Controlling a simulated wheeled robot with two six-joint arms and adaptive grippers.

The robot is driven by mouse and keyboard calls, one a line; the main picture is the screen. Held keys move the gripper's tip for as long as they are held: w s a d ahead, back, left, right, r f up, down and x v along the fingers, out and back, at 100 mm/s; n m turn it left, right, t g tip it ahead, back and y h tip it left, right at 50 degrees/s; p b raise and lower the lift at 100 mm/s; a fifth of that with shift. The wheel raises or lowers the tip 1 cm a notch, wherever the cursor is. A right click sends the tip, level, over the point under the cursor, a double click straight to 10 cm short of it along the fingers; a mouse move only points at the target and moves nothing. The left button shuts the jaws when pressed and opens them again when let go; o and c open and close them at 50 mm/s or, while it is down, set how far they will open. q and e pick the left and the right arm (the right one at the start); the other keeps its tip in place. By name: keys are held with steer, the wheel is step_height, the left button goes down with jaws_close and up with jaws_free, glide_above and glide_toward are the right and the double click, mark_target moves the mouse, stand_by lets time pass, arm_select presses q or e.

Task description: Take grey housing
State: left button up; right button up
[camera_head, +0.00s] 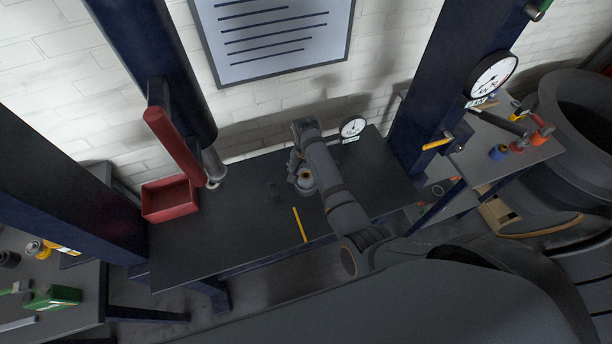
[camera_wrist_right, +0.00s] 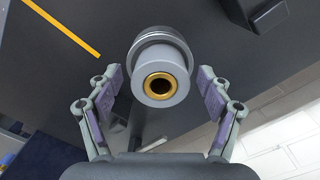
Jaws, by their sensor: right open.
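The grey housing (camera_wrist_right: 150,58) is a round grey cylinder with a brass-coloured ring around a dark bore at its end. In the right wrist view it lies between and just ahead of the fingers of my right gripper (camera_wrist_right: 158,98). The fingers are open, with a gap on each side of the housing. In the head view the housing (camera_head: 305,182) shows small on the dark bench, partly hidden by my right gripper (camera_head: 298,176) and arm above it. My left gripper is not in view.
Blue posts stand on both sides. The bench's front left is clear.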

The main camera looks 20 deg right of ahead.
jaws_close()
steer(key=shift+w+r, duration=0.1)
stand_by(0.4)
steer(key=shift+w, duration=0.1)
